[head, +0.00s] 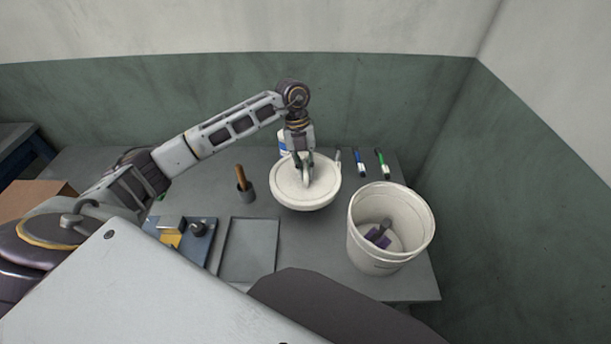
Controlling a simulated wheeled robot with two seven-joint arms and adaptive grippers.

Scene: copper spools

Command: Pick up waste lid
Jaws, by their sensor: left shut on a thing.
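The waste lid (287,190) is a round, off-white disc with a rim and a raised handle in its middle. My left gripper (306,180) points down over the lid and is shut on its handle. The lid looks roughly level; whether it touches the table is hard to tell. The white waste bucket (366,238) stands open to the right of the lid, with a purple and grey item (378,234) inside. My right gripper is not in view.
Blue (360,162) and green (382,163) pens lie behind the bucket.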

